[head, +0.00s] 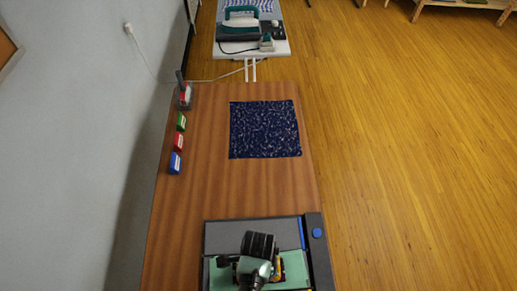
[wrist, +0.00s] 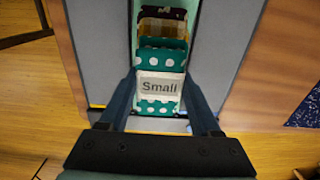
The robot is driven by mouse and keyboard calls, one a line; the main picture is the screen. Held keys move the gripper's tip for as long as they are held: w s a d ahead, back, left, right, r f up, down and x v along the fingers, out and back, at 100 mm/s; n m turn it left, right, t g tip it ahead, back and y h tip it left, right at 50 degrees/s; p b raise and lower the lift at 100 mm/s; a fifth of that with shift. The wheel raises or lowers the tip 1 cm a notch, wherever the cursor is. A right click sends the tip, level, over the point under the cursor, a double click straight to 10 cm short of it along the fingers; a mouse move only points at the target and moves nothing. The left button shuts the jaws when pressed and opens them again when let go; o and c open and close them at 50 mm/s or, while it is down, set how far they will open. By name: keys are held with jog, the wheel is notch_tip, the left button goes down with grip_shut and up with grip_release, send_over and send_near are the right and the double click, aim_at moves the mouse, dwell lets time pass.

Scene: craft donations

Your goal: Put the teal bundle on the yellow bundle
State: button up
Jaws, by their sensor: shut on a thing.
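The teal bundle (wrist: 158,107) has white dots and a white label reading "Small". In the wrist view it sits between the two fingers of my gripper (wrist: 160,82), which is shut on it. Beyond it are another teal dotted surface (wrist: 160,58) and a yellow-orange patterned piece with a dark patterned end (wrist: 163,27); I cannot tell whether this is the yellow bundle. In the head view my gripper (head: 254,272) is over the near end of the table, and my arm hides most of what lies below. Whether the teal bundle touches what is under it is unclear.
A dark grey device (head: 253,232) with a blue button and a green strip lies at the near end of the table (head: 190,215). A dark blue speckled mat (head: 265,129) lies bare farther back. Green, red and blue small boxes (head: 179,142) line the left edge.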

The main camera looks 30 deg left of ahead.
jog(key=o, duration=1.3)
jog(key=shift+f, duration=0.1)
jog(key=shift+o, duration=0.2)
notch_tip(320, 180, up, 12)
jog(key=shift+w+r, duration=0.1)
jog(key=shift+r, duration=0.1)
